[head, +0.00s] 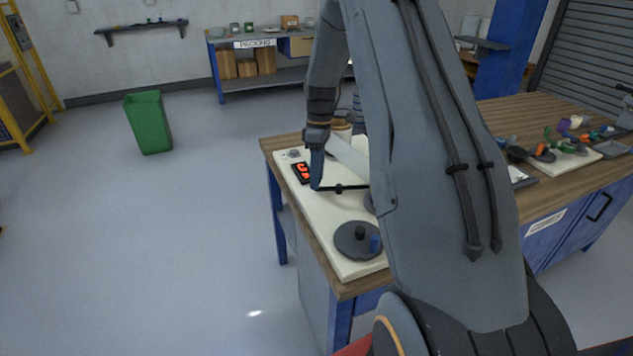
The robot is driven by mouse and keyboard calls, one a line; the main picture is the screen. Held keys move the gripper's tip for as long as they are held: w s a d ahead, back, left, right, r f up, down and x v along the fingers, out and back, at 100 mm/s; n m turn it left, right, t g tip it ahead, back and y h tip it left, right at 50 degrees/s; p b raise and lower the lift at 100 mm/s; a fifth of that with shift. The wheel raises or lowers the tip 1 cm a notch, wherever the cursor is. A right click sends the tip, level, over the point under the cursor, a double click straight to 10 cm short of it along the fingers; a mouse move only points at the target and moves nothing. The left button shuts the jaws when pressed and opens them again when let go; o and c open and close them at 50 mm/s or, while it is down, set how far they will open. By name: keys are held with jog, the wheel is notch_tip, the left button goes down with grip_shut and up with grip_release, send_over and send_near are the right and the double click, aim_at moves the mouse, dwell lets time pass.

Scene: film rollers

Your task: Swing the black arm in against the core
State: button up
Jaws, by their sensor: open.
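The black arm (344,188) is a thin dark bar with a knob on it, lying over the cream board (345,265). Its right end runs behind my own arm. My gripper (316,187) points down at the bar's left end; one blue finger shows, and I cannot tell whether it touches. My gripper is open. A dark round plate (346,248) with a black post (360,232) and a blue knob (375,243) sits at the board's near end. A pale sheet (349,158) and a tan roll (342,130) show behind the bar. I cannot tell which part is the core.
The wooden bench (530,115) carries a second board (560,163) with small coloured parts at right. A green bin (148,122) stands on open floor. A packing table (280,80) is at the back.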

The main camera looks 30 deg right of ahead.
jog(key=r, duration=0.2)
jog(key=r+b, duration=0.1)
jog(key=r, duration=0.2)
jog(key=shift+w+d+r, duration=0.35)
jog(key=shift+w, duration=0.05)
jog(key=shift+s+a, duration=0.1)
jog(key=shift+a, duration=0.05)
jog(key=s+a+m+t, duration=0.1)
jog(key=s+a+m, duration=0.4)
jog(key=s, duration=0.8)
jog(key=s+a+m+t+h, duration=0.1)
jog(key=s+a+m, duration=0.4)
jog(key=s+a, duration=0.6)
jog(key=shift+s+a+f+t, duration=0.15)
jog(key=shift+s+a+t, duration=0.25)
jog(key=shift+s, duration=0.55)
